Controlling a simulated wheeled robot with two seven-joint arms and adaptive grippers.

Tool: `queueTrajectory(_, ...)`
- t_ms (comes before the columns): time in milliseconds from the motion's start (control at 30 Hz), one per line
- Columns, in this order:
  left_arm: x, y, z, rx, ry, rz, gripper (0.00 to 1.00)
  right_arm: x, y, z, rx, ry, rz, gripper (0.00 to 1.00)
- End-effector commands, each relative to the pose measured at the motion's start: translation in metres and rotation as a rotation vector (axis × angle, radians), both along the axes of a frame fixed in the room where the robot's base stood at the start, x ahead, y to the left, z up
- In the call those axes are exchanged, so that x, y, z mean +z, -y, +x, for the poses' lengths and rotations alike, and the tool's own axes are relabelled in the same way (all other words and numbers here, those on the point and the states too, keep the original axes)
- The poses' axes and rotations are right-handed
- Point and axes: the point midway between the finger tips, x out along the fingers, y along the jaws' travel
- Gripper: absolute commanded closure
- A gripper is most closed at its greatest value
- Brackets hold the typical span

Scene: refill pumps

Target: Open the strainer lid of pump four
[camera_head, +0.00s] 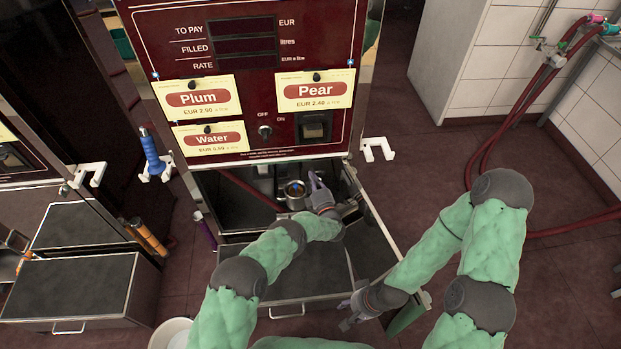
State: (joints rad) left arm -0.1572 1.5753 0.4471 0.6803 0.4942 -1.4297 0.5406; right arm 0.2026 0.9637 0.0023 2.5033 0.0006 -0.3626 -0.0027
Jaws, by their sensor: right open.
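A small round metal fitting (294,189) with an orange and blue centre sits inside the open lower compartment of the dark red pump (240,150). It may be the strainer with its lid, but it is too small to tell whether a lid is on it. My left gripper (314,182) is inside the compartment, just right of the fitting. I cannot tell whether it touches the fitting, or how far its fingers are apart. My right gripper (346,313) is open and low in front of the pump, beside the opened door panel (376,248).
Plum (207,99), Pear (316,91) and Water (210,138) price cards hang on the pump front. A grey-topped step (300,278) stands below the compartment. A white bucket (170,334) is at bottom left. Red hoses (500,125) run along the right wall.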

Motion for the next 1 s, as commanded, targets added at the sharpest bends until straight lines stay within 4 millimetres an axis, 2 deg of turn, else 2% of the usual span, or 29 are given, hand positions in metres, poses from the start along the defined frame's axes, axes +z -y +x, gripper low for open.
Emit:
queueTrajectory(733,-0.001,0.004,-0.003,0.000,-0.008,0.040,1.00,0.001,0.000,0.000,0.000,0.000,0.000,0.54)
queueTrajectory(867,-0.004,0.010,-0.013,-0.003,-0.011,0.041,1.00,0.001,0.000,0.000,0.000,0.000,0.000,0.54)
queueTrajectory(1000,-0.006,0.019,-0.035,-0.003,-0.011,0.042,1.00,0.001,0.000,0.000,0.000,0.000,0.000,0.54)
